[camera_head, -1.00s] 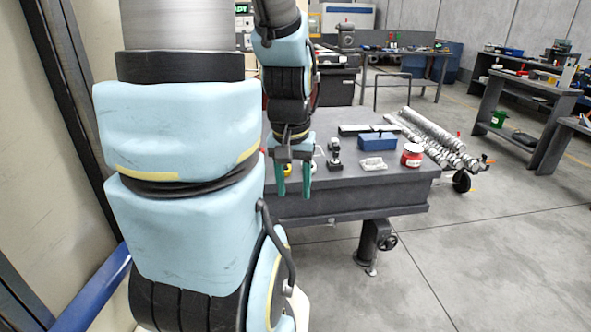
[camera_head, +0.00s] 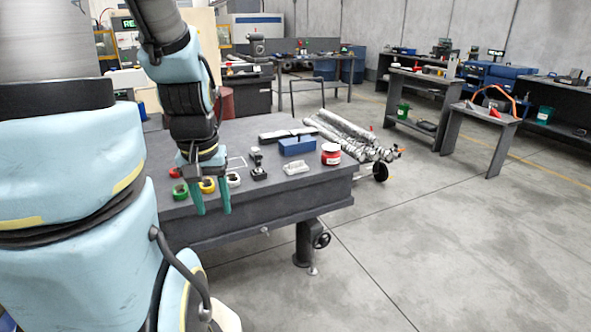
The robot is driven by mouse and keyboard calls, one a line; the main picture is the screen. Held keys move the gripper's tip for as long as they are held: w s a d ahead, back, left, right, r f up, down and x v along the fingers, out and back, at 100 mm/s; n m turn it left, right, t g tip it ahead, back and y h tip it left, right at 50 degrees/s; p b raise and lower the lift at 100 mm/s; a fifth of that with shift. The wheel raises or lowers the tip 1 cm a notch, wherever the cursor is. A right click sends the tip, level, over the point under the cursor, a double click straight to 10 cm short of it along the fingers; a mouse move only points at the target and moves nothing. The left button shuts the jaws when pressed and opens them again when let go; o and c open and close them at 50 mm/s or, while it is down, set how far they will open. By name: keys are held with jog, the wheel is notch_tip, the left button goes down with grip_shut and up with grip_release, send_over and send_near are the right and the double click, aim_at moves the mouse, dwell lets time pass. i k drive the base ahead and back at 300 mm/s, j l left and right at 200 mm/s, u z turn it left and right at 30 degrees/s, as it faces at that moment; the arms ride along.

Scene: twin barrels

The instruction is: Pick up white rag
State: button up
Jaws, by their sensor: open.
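The white rag (camera_head: 296,168) lies crumpled near the front edge of the grey worktable (camera_head: 270,205), between a small black device and a red jar. My gripper (camera_head: 212,207) hangs with its green fingers pointing down, apart and with nothing between them. It is at the table's front side, well to the left of the rag. The rag is in full view and nothing touches it from above.
Beside the rag stand a red jar (camera_head: 331,153), a blue box (camera_head: 297,145) and a black device (camera_head: 258,166). Tape rolls, one yellow (camera_head: 207,186), lie near my gripper. Silvery pipes (camera_head: 350,135) are behind the table. Open floor lies to the right.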

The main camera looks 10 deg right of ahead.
aim_at(298, 167)
jog(key=i+u, duration=0.1)
jog(key=u, duration=0.7)
jog(key=i+l+u, duration=0.2)
jog(key=u, duration=0.15)
jog(key=i+l+u, duration=0.1)
jog(key=l+u, duration=0.25)
jog(key=l, duration=0.15)
jog(key=i+l+u, duration=0.15)
jog(key=l+u, duration=0.15)
jog(key=i+l, duration=0.1)
jog(key=l, duration=0.35)
jog(key=l+u, duration=0.1)
jog(key=l, duration=0.35)
jog(key=i+l, duration=0.15)
jog(key=l, duration=0.25)
